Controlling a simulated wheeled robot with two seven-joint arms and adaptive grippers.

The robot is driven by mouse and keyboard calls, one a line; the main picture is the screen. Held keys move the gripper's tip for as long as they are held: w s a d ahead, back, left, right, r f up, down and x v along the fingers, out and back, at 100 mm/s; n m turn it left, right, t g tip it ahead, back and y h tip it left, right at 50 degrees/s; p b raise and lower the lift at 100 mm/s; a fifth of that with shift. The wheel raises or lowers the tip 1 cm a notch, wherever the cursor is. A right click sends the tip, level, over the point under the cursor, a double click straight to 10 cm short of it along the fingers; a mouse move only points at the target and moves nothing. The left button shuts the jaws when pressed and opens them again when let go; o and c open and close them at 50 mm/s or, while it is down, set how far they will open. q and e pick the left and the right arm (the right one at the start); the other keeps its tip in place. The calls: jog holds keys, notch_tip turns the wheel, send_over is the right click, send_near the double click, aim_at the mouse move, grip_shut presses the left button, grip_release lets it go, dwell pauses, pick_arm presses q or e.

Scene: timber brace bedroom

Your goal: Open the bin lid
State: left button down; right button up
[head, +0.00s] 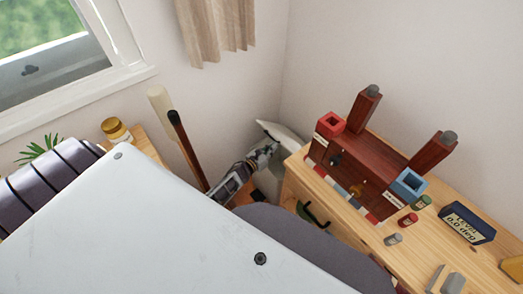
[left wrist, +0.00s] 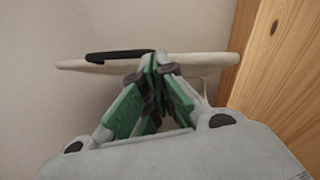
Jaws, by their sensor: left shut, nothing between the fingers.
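The bin lid (head: 278,132) is a pale, thin disc near the wall corner, left of the wooden dresser; it looks tilted in the head view. In the left wrist view the lid (left wrist: 205,60) shows nearly edge-on, with a black strip (left wrist: 120,56) along its upper left. My left gripper (head: 268,150) is at the lid's near side. In the left wrist view its green-padded fingers (left wrist: 152,66) are shut and empty, tips overlapping the lid's edge; I cannot tell if they touch. The bin body is mostly hidden behind my arm and the grey rounded shape in front. My right gripper is out of view.
The wooden dresser (head: 292,190) stands close right of the lid; its side (left wrist: 272,75) shows in the left wrist view. Two long poles (head: 185,145) lean left of my arm.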

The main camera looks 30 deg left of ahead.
pick_arm(q)
jog(key=w+r+p, duration=0.1)
jog(key=r+p, duration=0.1)
jog(key=w+d+r+g+p, duration=0.1)
jog(key=w+r+p, duration=0.1)
jog(key=p, duration=0.1)
jog(key=w+r+g+p, duration=0.1)
jog(key=w+r+p, duration=0.1)
jog(key=p, duration=0.1)
jog(key=shift+w+d+r+y, duration=0.1)
jog(key=shift+w+d+y, duration=0.05)
jog(key=shift+d+y, duration=0.25)
jog(key=shift+w+d+r+p, duration=0.2)
jog(key=shift+w+r+p, duration=0.25)
jog(key=shift+w, duration=0.2)
jog(key=w+d+r, duration=0.2)
jog(key=w+r, duration=0.1)
jog(key=w, duration=0.3)
jog(key=w+d+r, duration=0.2)
jog(key=w+r, duration=0.1)
jog(key=w, duration=0.4)
jog(key=shift+d+r, duration=0.15)
jog(key=shift+d, duration=0.15)
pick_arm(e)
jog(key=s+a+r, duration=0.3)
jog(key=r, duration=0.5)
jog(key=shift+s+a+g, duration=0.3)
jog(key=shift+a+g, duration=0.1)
